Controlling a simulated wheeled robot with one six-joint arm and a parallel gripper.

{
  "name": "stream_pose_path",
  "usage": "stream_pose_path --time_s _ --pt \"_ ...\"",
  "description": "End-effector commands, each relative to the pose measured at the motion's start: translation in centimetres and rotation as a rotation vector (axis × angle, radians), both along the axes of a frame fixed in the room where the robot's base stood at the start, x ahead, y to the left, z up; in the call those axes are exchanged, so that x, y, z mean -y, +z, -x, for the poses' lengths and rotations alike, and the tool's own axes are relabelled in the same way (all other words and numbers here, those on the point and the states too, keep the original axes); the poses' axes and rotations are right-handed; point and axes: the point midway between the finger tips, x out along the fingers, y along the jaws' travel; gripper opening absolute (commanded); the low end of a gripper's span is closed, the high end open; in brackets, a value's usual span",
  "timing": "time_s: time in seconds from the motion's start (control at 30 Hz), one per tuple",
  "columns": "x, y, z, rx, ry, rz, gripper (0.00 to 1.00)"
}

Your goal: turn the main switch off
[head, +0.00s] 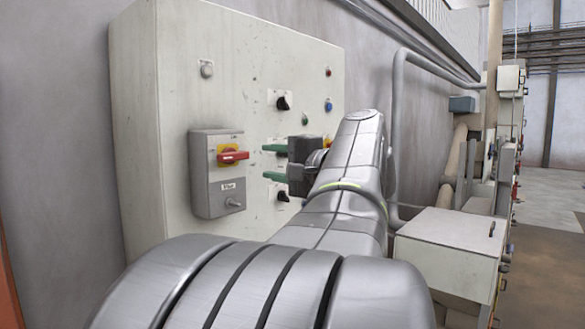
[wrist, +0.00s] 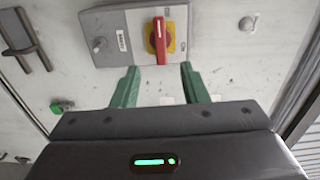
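The main switch is a red rotary handle (head: 233,156) on a yellow plate, on a grey box (head: 200,178) fixed to the cabinet front. The handle lies about horizontal in the head view. In the wrist view the red handle (wrist: 158,38) runs up and down the picture, just beyond my fingertips. My gripper (head: 266,161) is to the right of the handle in the head view. Its two green fingers are spread apart with nothing between them. In the wrist view my gripper (wrist: 160,68) is roughly lined up with the handle, one finger on each side, apart from it.
A small lever or knob (head: 234,203) is lower on the same box. The pale cabinet (head: 240,60) carries a round knob (head: 207,69), a black selector (head: 283,103) and a blue button (head: 328,106). A beige box (head: 450,240) stands at the right.

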Motion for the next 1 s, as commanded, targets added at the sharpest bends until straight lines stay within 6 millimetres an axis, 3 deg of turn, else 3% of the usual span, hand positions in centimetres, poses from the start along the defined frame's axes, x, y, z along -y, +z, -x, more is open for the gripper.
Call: stream_pose_path --time_s 0.2,0.63,1.0 --pt "1.5 0.0 1.0 -0.001 -0.002 0.001 0.4" --pt "1.6 0.0 1.3 -0.001 0.001 0.001 0.4" --pt "-0.8 0.1 -0.6 -0.001 0.005 -0.001 0.4"
